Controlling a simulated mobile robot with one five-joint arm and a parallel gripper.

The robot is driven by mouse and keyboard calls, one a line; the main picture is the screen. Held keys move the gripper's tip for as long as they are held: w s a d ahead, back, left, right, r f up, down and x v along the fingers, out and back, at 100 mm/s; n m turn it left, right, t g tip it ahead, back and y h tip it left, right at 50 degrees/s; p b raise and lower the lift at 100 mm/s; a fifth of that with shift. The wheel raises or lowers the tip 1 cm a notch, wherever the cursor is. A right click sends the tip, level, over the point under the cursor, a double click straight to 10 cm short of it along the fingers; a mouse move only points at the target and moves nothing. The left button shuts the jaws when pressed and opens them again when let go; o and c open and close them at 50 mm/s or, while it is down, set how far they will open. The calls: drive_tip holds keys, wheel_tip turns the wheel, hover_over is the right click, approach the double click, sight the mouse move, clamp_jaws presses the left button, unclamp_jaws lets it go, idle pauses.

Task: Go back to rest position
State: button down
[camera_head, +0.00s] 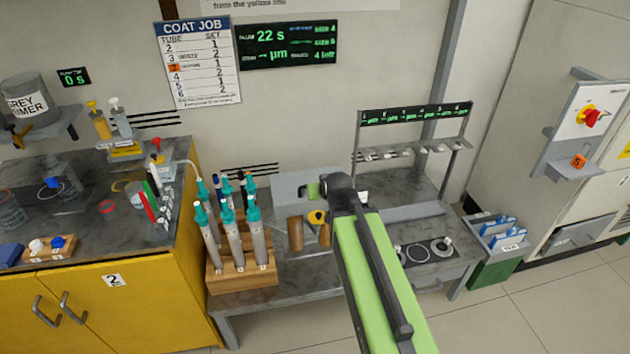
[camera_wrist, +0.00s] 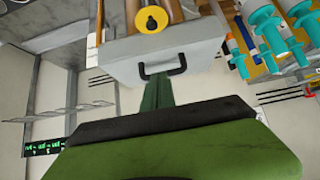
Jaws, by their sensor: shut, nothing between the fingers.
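My gripper (camera_head: 314,191) is at the end of my green arm, which reaches up over the grey bench in the body camera view. Its green fingers (camera_wrist: 158,93) are shut and hold nothing in the wrist view. A grey box (camera_wrist: 200,50) with a black handle (camera_wrist: 161,68) shows past the fingertips in the wrist view. I cannot tell whether the fingers touch it. The box also shows behind my gripper in the body camera view (camera_head: 290,184).
A wooden rack (camera_head: 243,276) with several teal-capped tubes stands left of my arm. A yellow cabinet (camera_head: 90,295) is further left. A hook stand (camera_head: 455,142) and a green bin (camera_head: 490,265) are on the right. Floor at the lower right is clear.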

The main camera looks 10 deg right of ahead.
drive_tip(key=s+a+f+g+p, duration=0.1)
drive_tip(key=s+g+p, duration=0.3)
drive_tip(key=s+g, duration=0.5)
drive_tip(key=s+f, duration=0.1)
drive_tip(key=s, duration=0.7)
drive_tip(key=shift+a+f+p, duration=0.2)
drive_tip(key=shift+p, duration=0.1)
